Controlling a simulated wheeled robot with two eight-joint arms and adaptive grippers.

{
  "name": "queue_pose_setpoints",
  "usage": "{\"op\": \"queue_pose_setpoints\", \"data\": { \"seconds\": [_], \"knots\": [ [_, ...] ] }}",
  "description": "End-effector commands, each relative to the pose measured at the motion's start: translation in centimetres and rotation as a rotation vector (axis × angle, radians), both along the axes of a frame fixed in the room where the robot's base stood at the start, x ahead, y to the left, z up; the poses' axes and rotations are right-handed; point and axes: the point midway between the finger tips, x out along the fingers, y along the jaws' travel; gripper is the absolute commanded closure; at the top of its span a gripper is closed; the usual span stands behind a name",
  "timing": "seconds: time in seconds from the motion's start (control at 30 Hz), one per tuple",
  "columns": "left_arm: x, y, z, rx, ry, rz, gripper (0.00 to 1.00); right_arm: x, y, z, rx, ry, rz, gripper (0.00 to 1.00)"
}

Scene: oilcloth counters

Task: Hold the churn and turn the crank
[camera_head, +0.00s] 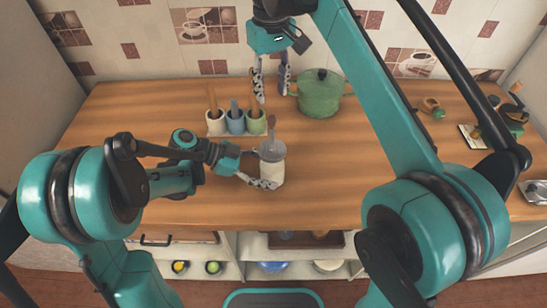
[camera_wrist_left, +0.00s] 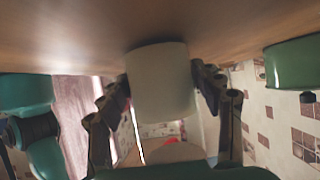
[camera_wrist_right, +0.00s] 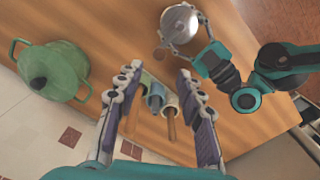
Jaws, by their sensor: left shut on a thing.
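The churn (camera_head: 271,172) is a pale jar with a grey top, standing upright near the middle of the wooden counter. A thin crank with a brown knob (camera_head: 271,119) rises above its top. My left gripper (camera_head: 264,167) is shut around the jar's side, and its fingers also flank the pale cylinder (camera_wrist_left: 160,85) in the left wrist view. My right gripper (camera_head: 271,92) is open and empty, fingers pointing down, behind the churn near the crocks. In the right wrist view, the churn's round top (camera_wrist_right: 180,22) and the brown knob (camera_wrist_right: 160,55) lie beyond its open fingers.
White, blue and green crocks (camera_head: 236,125) with utensils stand behind the churn. A lidded green pot (camera_head: 321,97) stands at the back, right of my right gripper. Small wooden items (camera_head: 430,105) and a crank device (camera_head: 513,115) are farther right. Counter right of the churn is clear.

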Motion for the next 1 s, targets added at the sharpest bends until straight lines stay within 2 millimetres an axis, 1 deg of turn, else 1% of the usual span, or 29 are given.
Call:
{"op": "queue_pose_setpoints", "data": {
  "seconds": [0.17,0.4,0.6,0.8,1.0],
  "knots": [
    [0.0,0.0,-0.1,0.002,0.0,0.001,0.51,-0.1,-0.1,-2.2,0.0,-0.001,-0.001,0.62],
    [0.0,0.0,-0.1,0.002,0.0,0.001,0.51,-0.1,-0.1,-5.9,0.0,-0.001,-0.001,0.62],
    [0.0,0.0,-0.1,0.002,0.0,0.001,0.51,0.0,-0.1,-8.2,0.001,-0.002,-0.001,0.62],
    [0.0,0.0,-0.1,0.002,0.0,0.001,0.51,0.0,-0.1,-9.2,0.001,-0.002,-0.002,0.62],
    [0.0,0.0,-0.1,0.002,0.0,0.001,0.51,0.0,-0.1,-9.3,0.001,-0.002,-0.002,0.62]
  ]
}}
